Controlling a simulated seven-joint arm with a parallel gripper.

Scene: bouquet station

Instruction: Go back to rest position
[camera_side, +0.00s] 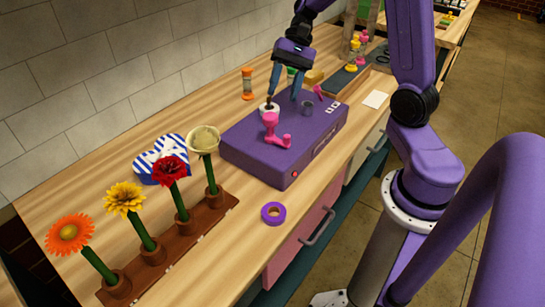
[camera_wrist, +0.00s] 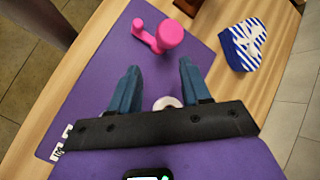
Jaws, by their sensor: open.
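My gripper (camera_side: 282,95) is open above the back part of the purple box (camera_side: 245,150). Its two blue fingers also show in the wrist view (camera_wrist: 158,68), spread apart with nothing held between them. A bright pink piece (camera_side: 271,124) rests on the box top in front of the gripper; it also shows in the wrist view (camera_wrist: 168,35).
Several flowers stand in a brown rack (camera_side: 172,248) at front left, beside a blue-striped heart box (camera_side: 150,174). A purple tape roll (camera_side: 273,213) lies near the table's front edge. An hourglass-like item (camera_side: 247,83) stands behind.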

